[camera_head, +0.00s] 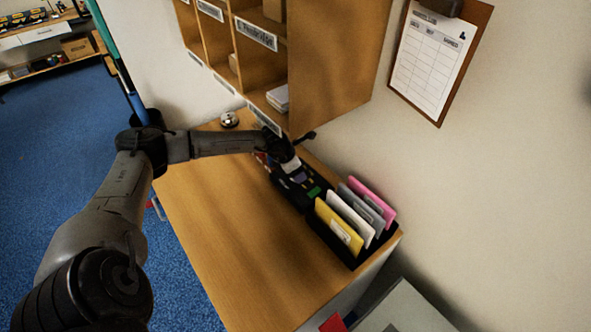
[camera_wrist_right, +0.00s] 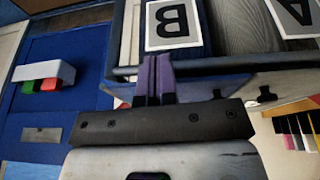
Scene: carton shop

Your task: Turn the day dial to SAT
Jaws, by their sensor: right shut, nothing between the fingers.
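No day dial or SAT mark can be made out in either view. In the right wrist view the purple fingers of my right gripper (camera_wrist_right: 153,78) are shut and empty. Their tips are close to a blue-grey edge below a white card with a black letter B (camera_wrist_right: 172,22); I cannot tell whether they touch it. In the head view one grey arm of mine reaches over the wooden desk (camera_head: 215,225). Its hand end is over a dark organizer (camera_head: 318,207) and hides part of it. No second gripper shows there.
Coloured folders (camera_head: 352,215) stand in a black holder at the desk's right end. A wooden pigeonhole unit (camera_head: 335,65) rises behind the desk. A round silver object (camera_head: 229,119) sits near its far left. A clipboard (camera_head: 433,60) hangs on the wall. The desk's front is clear.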

